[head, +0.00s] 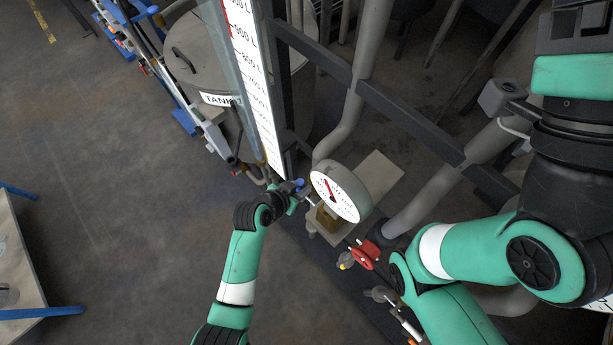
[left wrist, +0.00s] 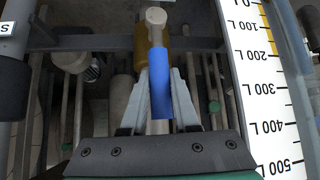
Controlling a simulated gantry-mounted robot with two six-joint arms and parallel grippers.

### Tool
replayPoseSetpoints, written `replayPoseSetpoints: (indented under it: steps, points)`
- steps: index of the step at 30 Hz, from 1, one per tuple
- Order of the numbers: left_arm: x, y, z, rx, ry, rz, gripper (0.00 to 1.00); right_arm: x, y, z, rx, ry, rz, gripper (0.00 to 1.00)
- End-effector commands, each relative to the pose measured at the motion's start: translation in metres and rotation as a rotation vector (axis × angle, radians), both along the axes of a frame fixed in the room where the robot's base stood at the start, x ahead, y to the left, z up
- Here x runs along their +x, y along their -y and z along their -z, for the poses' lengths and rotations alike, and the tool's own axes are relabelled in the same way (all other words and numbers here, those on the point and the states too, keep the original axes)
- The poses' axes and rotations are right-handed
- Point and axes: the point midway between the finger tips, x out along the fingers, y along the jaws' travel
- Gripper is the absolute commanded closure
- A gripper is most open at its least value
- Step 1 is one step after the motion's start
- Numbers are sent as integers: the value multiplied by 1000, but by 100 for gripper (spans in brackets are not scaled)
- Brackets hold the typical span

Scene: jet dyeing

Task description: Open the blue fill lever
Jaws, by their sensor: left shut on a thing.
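The blue fill lever (head: 299,183) is a small blue handle beside the lower end of the level scale, left of a round dial gauge (head: 336,193). In the left wrist view the lever (left wrist: 160,85) is a blue sleeve on a pale rod, in front of a brass-coloured fitting (left wrist: 150,45). My left gripper (head: 293,192) is at the lever. In the left wrist view its fingers (left wrist: 159,95) stand on both sides of the blue sleeve and are shut on it. My right arm comes in from the right, but its gripper does not show.
A white level scale (head: 251,75) stands just above my left gripper, with a grey tank (head: 195,60) to its left. A red valve handle (head: 367,254) and grey pipes (head: 352,110) lie to the right. The floor at left is open, with a table (head: 20,260) at the edge.

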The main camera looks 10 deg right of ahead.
Motion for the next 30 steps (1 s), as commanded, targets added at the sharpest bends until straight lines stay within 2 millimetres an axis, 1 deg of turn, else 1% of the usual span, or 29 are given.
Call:
replayPoseSetpoints:
  steps: [13, 14, 18, 19, 26, 30]
  points:
    - [-1, -3, 1, -8, -10, -7, 100, 0, 0, -2, 0, 0, 0, 29]
    - [-1, -3, 1, -7, -11, -7, 70, 0, 0, -2, 0, 0, 0, 29]
    - [-1, -3, 1, -7, -11, -6, 44, 0, 0, -2, 0, 0, 0, 29]
    - [-1, -3, 1, -6, -12, -6, 42, 0, 0, -2, 0, 0, 0, 29]
    - [-1, -3, 1, -6, -11, -5, 42, 0, 0, -2, 0, 0, 0, 29]
    - [-2, -3, -4, -6, -11, -4, 42, 0, 0, -7, 0, 0, 0, 29]
